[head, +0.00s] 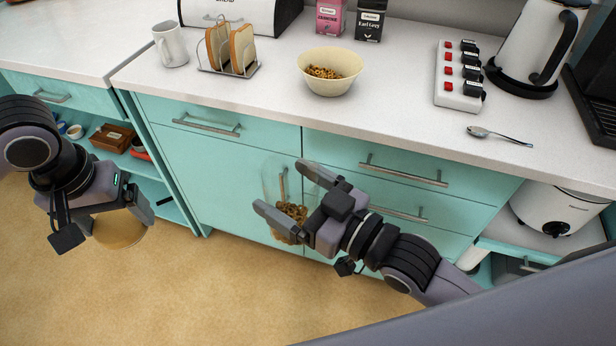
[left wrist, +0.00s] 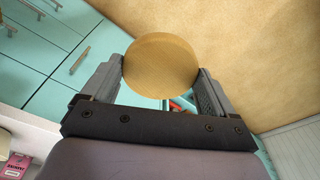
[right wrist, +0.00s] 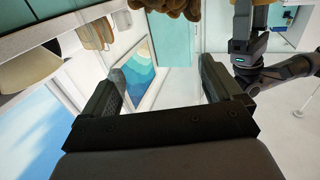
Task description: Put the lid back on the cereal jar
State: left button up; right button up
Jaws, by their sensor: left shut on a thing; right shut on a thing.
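The lid (head: 122,232) is a round, tan, wood-like disc. My left gripper (head: 112,212) is shut on it at the left, low in front of the cabinets. In the left wrist view the lid (left wrist: 160,62) sits between both fingers. The cereal jar (head: 276,180) is clear, with brown cereal rings (head: 291,212) in its lower part. My right gripper (head: 284,187) is shut around the jar, holding it in the air before the drawers. The jar's top is open. The lid and jar are well apart. In the right wrist view some cereal (right wrist: 170,8) shows at the top edge.
A cream bowl of cereal (head: 330,88), toast rack (head: 230,70), mug (head: 170,45), spoon (head: 498,135), switch block (head: 459,78) and kettle (head: 530,50) stand on the white counter (head: 380,115). Open shelves (head: 165,185) are at left. A white cooker (head: 555,210) is at right.

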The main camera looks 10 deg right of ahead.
dwell(0.3)
pick_arm(q)
jog(key=w+d+r+m, duration=0.1)
jog(key=d+r, duration=0.3)
jog(key=d, duration=0.3)
jog(key=w+d+r+m, duration=0.2)
jog(key=d+r, duration=0.2)
jog(key=d, duration=0.3)
jog(key=m, duration=0.3)
send_near(287, 158)
jog(key=s+r, duration=0.2)
jog(key=s, duration=0.1)
jog(key=shift+a+f+h, duration=0.15)
jog(key=shift+a+h, duration=0.05)
jog(key=shift+h, duration=0.1)
jog(key=shift+f, duration=0.15)
jog(key=shift+f, duration=1.9)
jog(key=shift+f, duration=0.85)
jog(key=shift+f, duration=0.65)
